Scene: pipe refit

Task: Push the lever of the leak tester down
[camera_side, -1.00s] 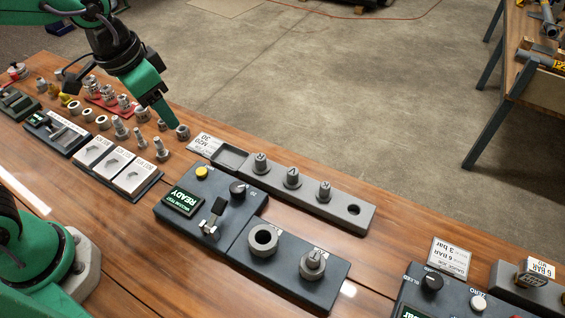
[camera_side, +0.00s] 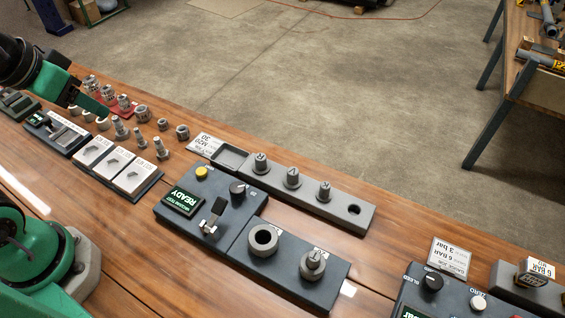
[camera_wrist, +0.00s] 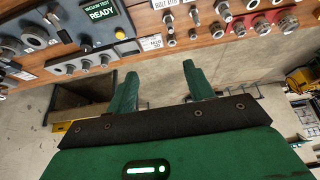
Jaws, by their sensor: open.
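The leak tester (camera_side: 232,217) is a dark box with a green READY screen (camera_side: 184,201), a yellow button and a black knob. Its lever (camera_side: 218,207) has a black grip on a metal pivot and stands tilted up from the box. The tester also shows at the top left of the wrist view, with its screen (camera_wrist: 101,12). My gripper (camera_side: 104,112) is over the loose fittings, well left of the lever in the side view. In the wrist view my gripper (camera_wrist: 163,90) has its two green fingers wide apart with nothing between them.
Bolts and nuts (camera_side: 140,136) stand between my gripper and the tester. White bolt gauge plates (camera_side: 115,166) lie left of the tester. A grey rail with several plugs (camera_side: 292,180) runs behind it. A block with a ring socket (camera_side: 264,239) adjoins its right side.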

